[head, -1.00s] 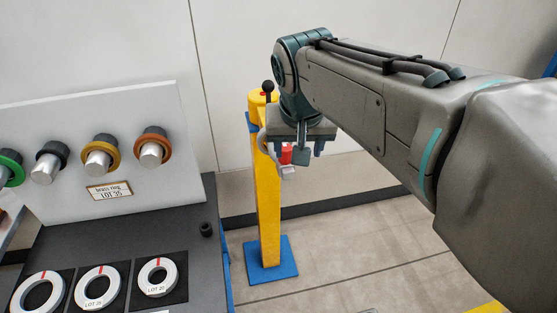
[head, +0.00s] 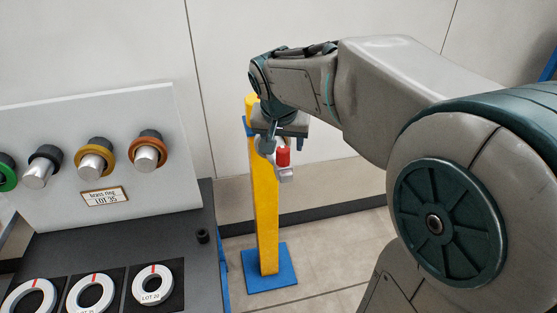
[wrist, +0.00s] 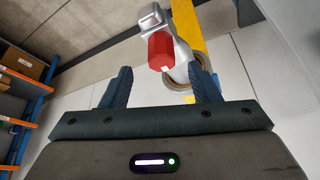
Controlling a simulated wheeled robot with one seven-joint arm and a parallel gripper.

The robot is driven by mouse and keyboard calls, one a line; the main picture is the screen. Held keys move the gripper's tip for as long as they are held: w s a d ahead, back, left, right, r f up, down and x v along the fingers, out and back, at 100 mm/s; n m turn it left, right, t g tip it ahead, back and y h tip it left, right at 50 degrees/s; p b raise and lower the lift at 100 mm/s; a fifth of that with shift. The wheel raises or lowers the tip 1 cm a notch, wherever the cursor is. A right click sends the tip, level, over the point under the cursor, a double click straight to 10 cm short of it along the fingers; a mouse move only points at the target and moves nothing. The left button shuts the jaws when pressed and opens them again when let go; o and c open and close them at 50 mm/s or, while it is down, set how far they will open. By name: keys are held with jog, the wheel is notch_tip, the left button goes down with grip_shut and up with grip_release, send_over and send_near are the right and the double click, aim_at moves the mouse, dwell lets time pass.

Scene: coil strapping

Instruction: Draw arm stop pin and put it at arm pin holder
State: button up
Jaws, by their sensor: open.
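A red faceted head (head: 283,157), which looks like the stop pin's grip, sits on a pale grey bracket arm (head: 286,175) beside the yellow post (head: 265,215). In the wrist view the red head (wrist: 161,50) is ahead, between the lines of the two fingers. My gripper (head: 284,138) is open and empty, just above the red head in the head view; it also shows in the wrist view (wrist: 160,70). I cannot tell whether a finger touches it. A small black socket (head: 203,236) on the bench's right edge may be the pin holder.
The dark bench (head: 150,228) carries white rings (head: 153,284) on black pads. A pale panel (head: 100,125) behind them holds coloured ring pegs. The post stands on a blue base plate (head: 271,267). Orange-and-blue shelving (wrist: 22,75) is at left in the wrist view.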

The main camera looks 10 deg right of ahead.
aim_at(283, 148)
jog(key=p+x, duration=0.1)
jog(key=x, duration=0.4)
jog(key=shift+w+a, duration=0.1)
jog(key=shift+r, duration=0.1)
grip_shut()
jog(key=shift+r, duration=0.1)
jog(key=shift+r, duration=0.3)
notch_tip(283, 148, up, 4)
jog(key=shift+f+b, duration=0.2)
jog(key=shift+b, duration=0.25)
jog(key=s+d+r+b, duration=0.1)
jog(key=s+d+r, duration=0.5)
jog(key=d, duration=0.4)
jog(key=shift+r, duration=0.3)
jog(key=c, duration=0.6)
grip_release()
jog(key=shift+c, duration=0.2)
grip_shut()
